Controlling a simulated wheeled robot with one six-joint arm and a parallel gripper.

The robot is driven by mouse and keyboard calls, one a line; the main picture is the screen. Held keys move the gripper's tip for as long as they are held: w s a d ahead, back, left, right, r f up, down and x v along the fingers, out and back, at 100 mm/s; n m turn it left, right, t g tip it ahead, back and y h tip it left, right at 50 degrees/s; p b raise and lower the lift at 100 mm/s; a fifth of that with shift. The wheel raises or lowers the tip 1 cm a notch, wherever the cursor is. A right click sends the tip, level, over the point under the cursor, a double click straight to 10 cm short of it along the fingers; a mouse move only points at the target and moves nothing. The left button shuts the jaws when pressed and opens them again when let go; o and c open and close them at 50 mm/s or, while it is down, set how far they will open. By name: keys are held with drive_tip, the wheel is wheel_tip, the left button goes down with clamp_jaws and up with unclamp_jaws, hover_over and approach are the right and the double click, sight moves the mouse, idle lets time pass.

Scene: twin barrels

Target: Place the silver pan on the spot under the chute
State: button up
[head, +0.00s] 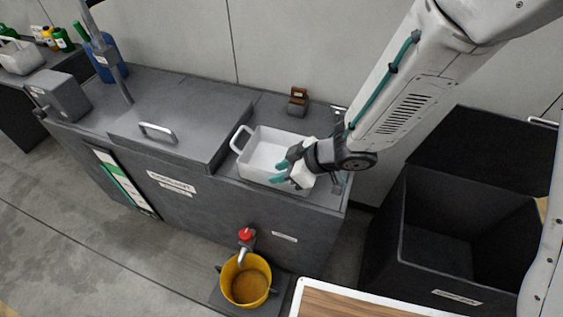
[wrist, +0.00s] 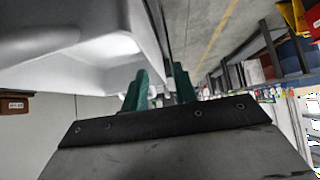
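The silver pan (head: 262,150), a pale rectangular pan with a loop handle at its left end, sits on the right part of the grey counter. It looks empty. My gripper (head: 286,166) is over the pan's right end, its teal fingers apart. The pan's right end and any handle there are hidden behind it. In the wrist view the pan (wrist: 60,55) fills the upper left, close to the fingers of my gripper (wrist: 160,85); whether they touch it I cannot tell. No chute or marked spot is clearly identifiable.
A raised grey lid (head: 185,125) with a handle lies left of the pan. A small brown block (head: 298,101) stands behind it. A red-topped tap (head: 246,236) is above a yellow bucket (head: 246,281) in front. An open black bin (head: 455,235) stands right. A grey box (head: 62,95) stands left.

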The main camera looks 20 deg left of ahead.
sight(268, 185)
drive_tip(key=x, duration=0.5)
drive_tip(key=shift+w+a+f, duration=0.15)
drive_tip(key=shift+w+a, duration=0.05)
drive_tip(key=shift+a, duration=0.05)
clamp_jaws()
idle(1.2)
